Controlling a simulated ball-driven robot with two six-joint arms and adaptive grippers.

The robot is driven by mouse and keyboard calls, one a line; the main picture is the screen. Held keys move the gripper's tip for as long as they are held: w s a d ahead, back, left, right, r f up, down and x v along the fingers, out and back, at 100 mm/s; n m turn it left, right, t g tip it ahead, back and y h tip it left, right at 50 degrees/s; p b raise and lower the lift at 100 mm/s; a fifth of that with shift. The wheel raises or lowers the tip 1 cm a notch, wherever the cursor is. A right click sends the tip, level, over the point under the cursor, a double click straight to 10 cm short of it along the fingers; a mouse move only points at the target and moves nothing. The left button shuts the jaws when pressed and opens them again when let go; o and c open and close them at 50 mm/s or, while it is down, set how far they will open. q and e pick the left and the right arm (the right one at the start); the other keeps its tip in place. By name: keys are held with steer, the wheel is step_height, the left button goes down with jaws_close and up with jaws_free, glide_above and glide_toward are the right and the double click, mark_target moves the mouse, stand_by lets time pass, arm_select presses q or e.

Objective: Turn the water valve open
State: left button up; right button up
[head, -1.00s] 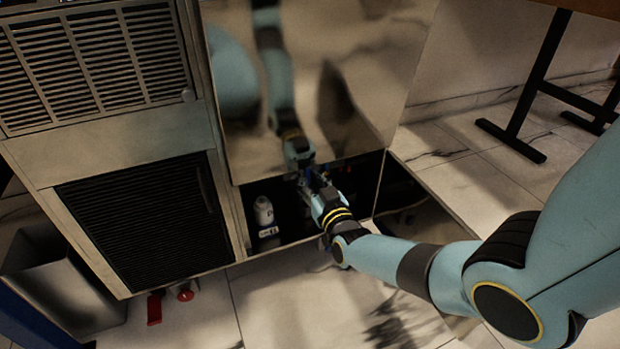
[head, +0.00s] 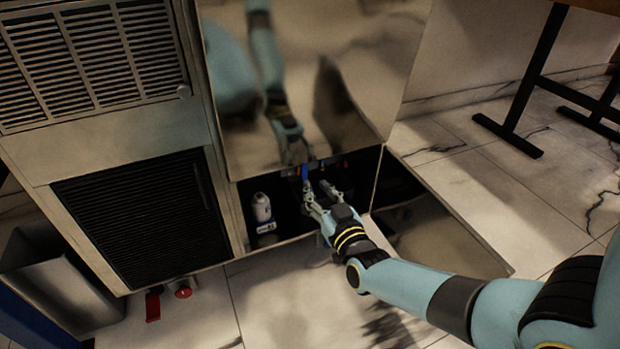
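A small blue valve handle (head: 305,173) shows upright in the dark opening under the steel panel, at the middle of the head view. My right gripper (head: 316,191) is just below and to the right of the handle. Its two fingers are spread and empty, with a visible gap between them, and look apart from the handle. The pipework behind the handle is too dark to make out. My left gripper is not in view.
A white bottle (head: 262,208) stands inside the opening, left of the gripper. An open cabinet door (head: 440,236) spreads to the right. The steel panel (head: 310,70) above reflects my arm. A grey bin (head: 62,290) stands at the lower left.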

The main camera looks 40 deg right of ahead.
steer(key=v, duration=0.5)
steer(key=shift+s, duration=0.45)
